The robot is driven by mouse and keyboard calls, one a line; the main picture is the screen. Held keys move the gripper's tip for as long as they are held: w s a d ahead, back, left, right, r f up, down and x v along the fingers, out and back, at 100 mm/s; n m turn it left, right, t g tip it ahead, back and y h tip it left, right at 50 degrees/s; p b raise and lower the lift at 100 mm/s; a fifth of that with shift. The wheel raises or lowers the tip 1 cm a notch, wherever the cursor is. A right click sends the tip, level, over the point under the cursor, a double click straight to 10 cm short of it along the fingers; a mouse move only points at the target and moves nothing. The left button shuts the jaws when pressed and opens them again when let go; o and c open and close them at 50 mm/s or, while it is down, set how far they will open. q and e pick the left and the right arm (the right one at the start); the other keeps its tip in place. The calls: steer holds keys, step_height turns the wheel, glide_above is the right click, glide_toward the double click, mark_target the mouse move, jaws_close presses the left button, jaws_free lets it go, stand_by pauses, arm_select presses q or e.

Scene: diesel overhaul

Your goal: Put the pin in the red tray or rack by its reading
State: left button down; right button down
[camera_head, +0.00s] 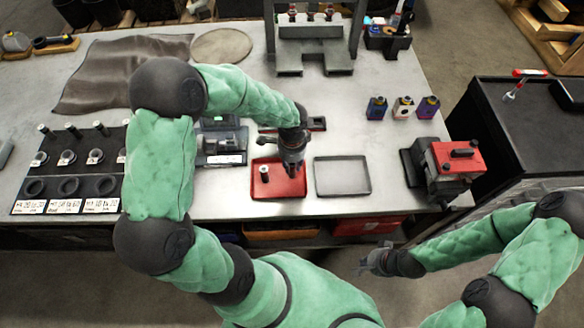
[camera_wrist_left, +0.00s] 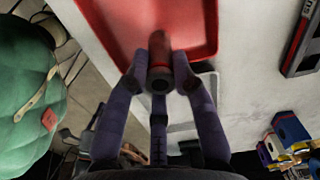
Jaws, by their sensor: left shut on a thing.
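The red tray (camera_head: 278,188) lies near the front edge of the bench. My left gripper (camera_head: 291,166) is over its right part, pointing down. In the left wrist view my left gripper (camera_wrist_left: 160,80) is shut on a pin (camera_wrist_left: 160,77), a short metal cylinder with a dark hole in its end, in front of the red tray (camera_wrist_left: 205,25). I cannot tell whether the pin touches the tray. A small pale cylinder (camera_head: 264,170) stands in the tray's left part. The rack (camera_head: 66,170) at left holds pins and rings above label cards. My right gripper (camera_head: 376,260) hangs beyond the front edge; its fingers are unclear.
A grey tray (camera_head: 342,177) lies right of the red one. A gauge device with a display (camera_head: 222,158) stands left of it. A red-topped machine (camera_head: 452,160) and several small bottles (camera_head: 403,108) are at right. A metal frame (camera_head: 314,55) stands behind.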

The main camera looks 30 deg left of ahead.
arm_select(q)
step_height(320, 180, down, 2)
steer(key=shift+f, duration=0.25)
steer(key=shift+f, duration=0.1)
steer(key=c, duration=1)
jaws_free()
steer(key=shift+c, duration=0.2)
steer(key=shift+s, duration=0.1)
